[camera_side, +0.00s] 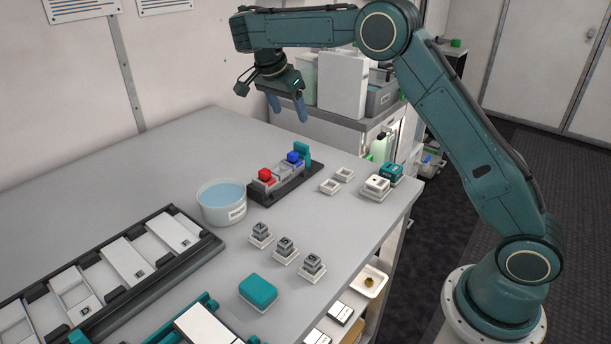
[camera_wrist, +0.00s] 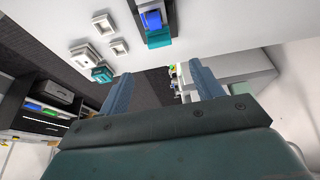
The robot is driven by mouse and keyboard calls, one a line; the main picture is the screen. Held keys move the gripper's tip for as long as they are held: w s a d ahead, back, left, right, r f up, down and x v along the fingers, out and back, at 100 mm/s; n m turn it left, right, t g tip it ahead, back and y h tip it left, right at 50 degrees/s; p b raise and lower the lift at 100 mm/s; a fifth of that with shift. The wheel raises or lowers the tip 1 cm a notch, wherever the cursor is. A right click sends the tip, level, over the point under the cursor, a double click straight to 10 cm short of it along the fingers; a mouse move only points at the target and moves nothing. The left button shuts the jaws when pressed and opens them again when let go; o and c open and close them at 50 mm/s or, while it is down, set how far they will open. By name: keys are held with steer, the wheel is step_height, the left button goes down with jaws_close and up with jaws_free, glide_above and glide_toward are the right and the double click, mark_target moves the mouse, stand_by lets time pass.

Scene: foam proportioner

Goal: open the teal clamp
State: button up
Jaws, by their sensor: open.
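An upright teal clamp (camera_side: 302,153) stands at the far end of a black base (camera_side: 290,183) that carries a red block (camera_side: 265,174) and a blue block (camera_side: 294,158). In the wrist view the teal clamp (camera_wrist: 160,39) shows near the top, beside the blue block (camera_wrist: 152,19). My gripper (camera_side: 288,108) is open and empty, above the table's back edge and higher than the clamp, apart from it. Its two blue fingers (camera_wrist: 158,78) show spread in the wrist view.
A tub of blue liquid (camera_side: 222,203) stands left of the black base. Small white trays (camera_side: 330,187), several grey stacked pieces (camera_side: 286,248) and a teal block (camera_side: 258,290) stand on the table. Dark racks with white panels (camera_side: 124,263) fill the front left. A white bin (camera_side: 342,82) stands behind.

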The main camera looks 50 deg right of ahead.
mark_target(301, 144)
steer(key=shift+x, duration=5.8)
steer(key=shift+a, duration=0.1)
steer(key=c, duration=1.4)
steer(key=shift+d, duration=1.05)
steer(key=o, duration=1.4)
steer(key=shift+a+r, duration=0.1)
steer(key=shift+r, duration=0.05)
steer(key=v, duration=1.3)
steer(key=shift+r, duration=0.2)
